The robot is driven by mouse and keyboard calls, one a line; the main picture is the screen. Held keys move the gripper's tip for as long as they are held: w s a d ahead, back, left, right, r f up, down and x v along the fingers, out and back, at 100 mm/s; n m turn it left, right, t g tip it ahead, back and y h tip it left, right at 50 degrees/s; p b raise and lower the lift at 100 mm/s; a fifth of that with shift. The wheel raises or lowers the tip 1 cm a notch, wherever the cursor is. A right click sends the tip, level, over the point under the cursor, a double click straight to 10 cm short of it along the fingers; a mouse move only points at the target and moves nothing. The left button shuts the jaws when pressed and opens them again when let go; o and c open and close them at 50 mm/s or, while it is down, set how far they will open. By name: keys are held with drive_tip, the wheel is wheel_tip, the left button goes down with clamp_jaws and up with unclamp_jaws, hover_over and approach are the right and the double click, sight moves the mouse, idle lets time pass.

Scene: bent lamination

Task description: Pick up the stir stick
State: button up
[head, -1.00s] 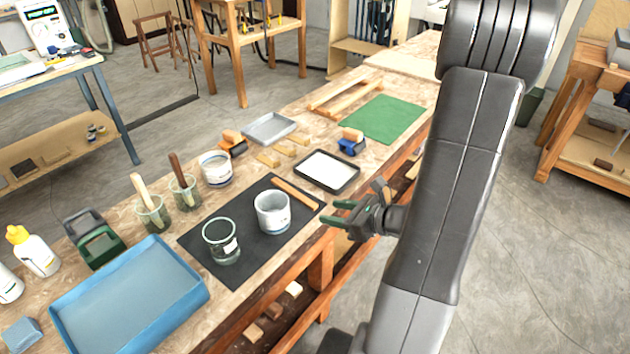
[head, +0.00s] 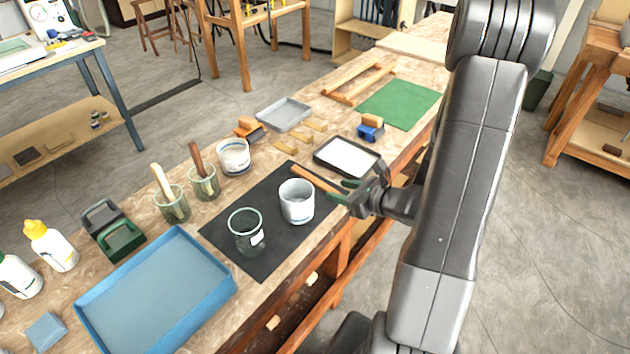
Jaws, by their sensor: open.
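The stir stick, a flat tan wooden stick (head: 312,177), lies on the black mat (head: 262,262) behind and to the right of the white cup (head: 296,201). My gripper (head: 343,191) is open with its green-tipped fingers at the stick's right end. The fingers hide part of that end. I cannot tell whether they touch the stick or are above it.
A clear glass beaker (head: 246,232) stands left of the white cup. A black-rimmed tray with a white pad (head: 347,157) lies just behind my gripper. Jars with upright handles (head: 172,205) and a blue tray (head: 155,290) are to the left.

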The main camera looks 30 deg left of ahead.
sight(322, 184)
drive_tip(key=shift+w+p+x, duration=0.15)
drive_tip(key=shift+p+x, duration=0.1)
drive_tip(key=shift+x, duration=1.1)
drive_tip(key=shift+w+p+x, duration=0.15)
drive_tip(key=shift+p+x, duration=0.05)
drive_tip(key=shift+x, duration=1.15)
drive_tip(key=shift+d+f, duration=0.15)
drive_tip(key=shift+c, duration=0.4)
clamp_jaws()
